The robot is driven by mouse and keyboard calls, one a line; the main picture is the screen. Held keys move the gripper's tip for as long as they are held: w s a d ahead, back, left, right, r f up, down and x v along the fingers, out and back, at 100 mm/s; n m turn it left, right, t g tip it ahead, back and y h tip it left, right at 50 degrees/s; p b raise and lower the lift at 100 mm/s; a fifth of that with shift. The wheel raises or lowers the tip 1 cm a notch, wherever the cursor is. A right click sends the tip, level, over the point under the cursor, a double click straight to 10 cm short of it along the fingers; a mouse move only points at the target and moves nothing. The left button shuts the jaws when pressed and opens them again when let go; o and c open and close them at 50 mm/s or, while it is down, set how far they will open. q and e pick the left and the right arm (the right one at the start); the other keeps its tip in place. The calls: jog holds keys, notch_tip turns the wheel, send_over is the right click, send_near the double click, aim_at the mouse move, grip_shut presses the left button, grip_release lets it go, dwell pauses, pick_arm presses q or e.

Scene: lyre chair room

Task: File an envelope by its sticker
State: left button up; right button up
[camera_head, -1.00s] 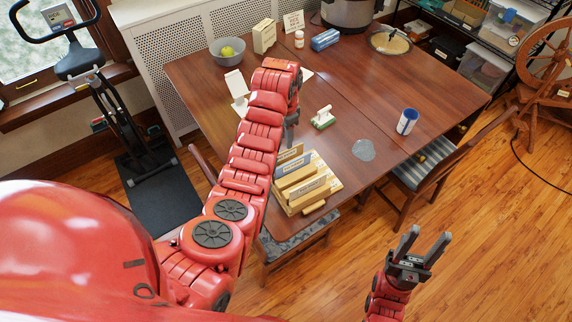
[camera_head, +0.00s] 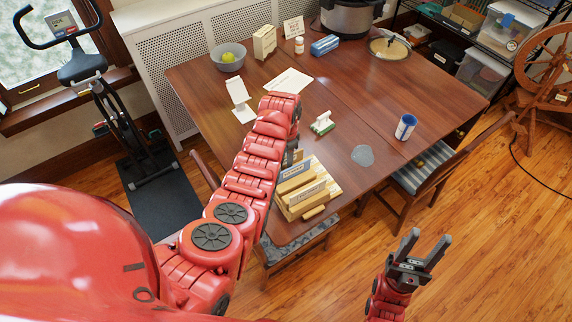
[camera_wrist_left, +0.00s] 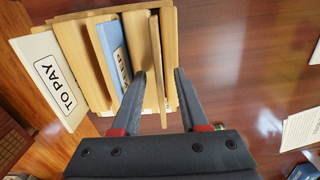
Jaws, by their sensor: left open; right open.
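The wooden sorter (camera_head: 322,198) stands at the table's near edge, with several upright panels. In the left wrist view, its pale front panel (camera_wrist_left: 48,80) reads "TO PAY". A blue upright piece (camera_wrist_left: 113,48) with a partly hidden label stands behind; I cannot tell if it is an envelope. My left gripper (camera_wrist_left: 159,73) is open above the sorter, its fingertips near a thin wooden panel. In the head view my left arm hides most of that gripper. My right gripper (camera_head: 427,244) is open and empty, off the table's near side. A white printed sheet (camera_head: 289,81) lies on the table.
A white stand (camera_head: 239,97), grey bowl (camera_head: 228,58), white-and-green stamp-like item (camera_head: 323,123), grey disc (camera_head: 363,155) and blue cup (camera_head: 405,127) are on the table. Chairs (camera_head: 424,166) adjoin it. The table's middle right is fairly clear.

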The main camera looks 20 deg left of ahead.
pick_arm(q)
grip_shut()
jog(key=shift+r, duration=0.15)
dwell(0.4)
